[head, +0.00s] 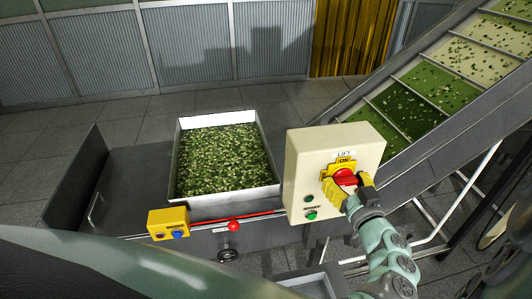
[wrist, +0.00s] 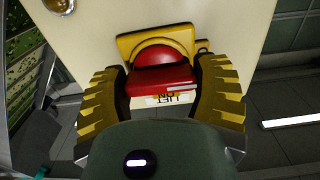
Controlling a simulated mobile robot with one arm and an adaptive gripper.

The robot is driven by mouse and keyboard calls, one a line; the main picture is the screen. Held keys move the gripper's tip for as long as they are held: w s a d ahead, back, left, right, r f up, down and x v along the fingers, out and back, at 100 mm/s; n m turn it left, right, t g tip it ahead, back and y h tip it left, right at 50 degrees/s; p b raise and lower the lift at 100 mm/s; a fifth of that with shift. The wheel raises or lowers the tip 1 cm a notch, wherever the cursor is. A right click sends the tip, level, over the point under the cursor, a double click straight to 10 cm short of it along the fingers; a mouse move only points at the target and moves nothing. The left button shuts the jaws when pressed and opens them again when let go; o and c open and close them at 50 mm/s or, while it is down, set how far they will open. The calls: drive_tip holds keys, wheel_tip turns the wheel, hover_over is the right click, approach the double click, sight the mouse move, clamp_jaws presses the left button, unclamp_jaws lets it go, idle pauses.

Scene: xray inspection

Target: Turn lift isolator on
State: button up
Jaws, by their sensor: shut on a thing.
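The lift isolator (head: 344,177) is a red rotary handle on a yellow plate, on a cream box (head: 302,160) labelled LIFT. "ON" is printed on the yellow plate above the handle. My gripper (head: 345,190) is at the handle, its yellow ridged fingers around it. In the wrist view the red handle (wrist: 163,78) sits between the two fingers of my gripper (wrist: 162,95), and the label appears upside down below it. The gripper is shut on the handle. The fingers partly hide the handle and plate in the head view.
A green button (head: 311,215) and a dark one sit low on the box. A yellow control box (head: 168,224) and a red knob (head: 233,225) are to the left. A white bin (head: 271,165) of green pieces stands behind. An inclined conveyor (head: 433,95) rises at right.

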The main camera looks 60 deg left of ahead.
drive_tip(key=shift+f+b, duration=0.15)
drive_tip(key=shift+b, duration=0.2)
drive_tip(key=shift+f+m+b, duration=0.1)
drive_tip(key=shift+m+b, duration=0.4)
drive_tip(key=shift+b, duration=0.55)
drive_tip(key=shift+m+b, duration=0.6)
drive_tip(key=shift+b, duration=0.55)
drive_tip(key=shift+m+b, duration=0.8)
drive_tip(key=shift+b, duration=0.05)
drive_tip(key=shift+r+m, duration=0.2)
drive_tip(key=shift+m, duration=0.8)
drive_tip(key=m+b, duration=0.1)
drive_tip(key=m, duration=0.5)
drive_tip(key=shift+r, duration=0.1)
drive_tip(key=m, duration=0.5)
drive_tip(key=shift+m+p, duration=0.35)
drive_tip(key=shift+m, duration=0.05)
